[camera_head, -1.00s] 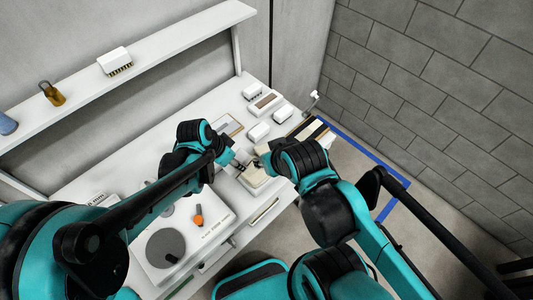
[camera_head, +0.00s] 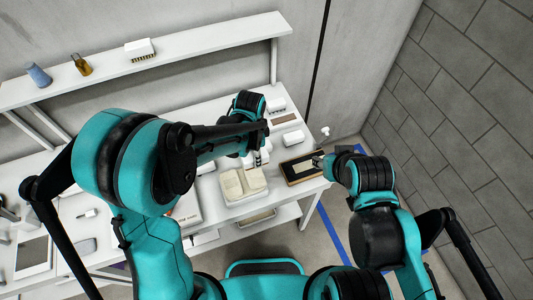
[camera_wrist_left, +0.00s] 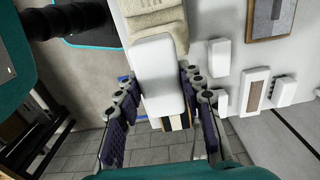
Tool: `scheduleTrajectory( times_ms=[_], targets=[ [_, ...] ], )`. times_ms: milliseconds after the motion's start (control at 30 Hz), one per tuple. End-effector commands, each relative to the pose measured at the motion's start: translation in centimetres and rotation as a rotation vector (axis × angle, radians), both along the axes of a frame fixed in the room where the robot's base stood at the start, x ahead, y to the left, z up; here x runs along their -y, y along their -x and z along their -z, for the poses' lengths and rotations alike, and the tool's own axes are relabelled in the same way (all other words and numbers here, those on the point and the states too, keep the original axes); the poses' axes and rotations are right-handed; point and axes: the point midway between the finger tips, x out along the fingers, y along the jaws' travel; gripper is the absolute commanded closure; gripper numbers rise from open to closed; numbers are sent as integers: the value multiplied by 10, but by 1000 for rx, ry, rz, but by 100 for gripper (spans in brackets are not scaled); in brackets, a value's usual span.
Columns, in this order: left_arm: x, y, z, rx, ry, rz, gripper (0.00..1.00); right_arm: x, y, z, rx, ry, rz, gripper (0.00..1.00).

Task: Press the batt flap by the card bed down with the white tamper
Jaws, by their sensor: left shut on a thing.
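The cream batt (camera_head: 230,184) lies in a white tray (camera_head: 247,201) on the bench, with a seam between its two parts. The dark-framed card bed (camera_head: 290,178) is to its right. My left gripper (camera_head: 262,157) is at the back edge of the batt. In the left wrist view its fingers are shut on the white tamper (camera_wrist_left: 158,75), a smooth rounded block overlapping the batt (camera_wrist_left: 155,14) in the picture. Whether they touch is unclear. My right gripper (camera_head: 322,160) is by the right end of the card bed; its jaws are too small to read.
White blocks (camera_head: 293,138) and a brown-topped block (camera_head: 286,119) stand behind the card bed. A shelf (camera_head: 190,51) at the back carries a bottle (camera_head: 81,65) and a white box (camera_head: 140,49). A brick wall (camera_head: 450,130) is at the right.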

Motion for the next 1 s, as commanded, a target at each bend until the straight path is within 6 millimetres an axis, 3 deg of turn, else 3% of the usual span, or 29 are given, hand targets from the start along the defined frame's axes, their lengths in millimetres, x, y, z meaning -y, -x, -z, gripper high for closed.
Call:
scheduleTrajectory(
  times_ms=[500, 1000],
  targets=[
    [-3, 0, 1, -4, -6, 0, 97, 0, 0, 5, 0, 0, 0, 60],
    [-3, 0, 50, -4, -6, 0, 97, 0, 0, 50, 0, 0, 0, 60]
  ],
)
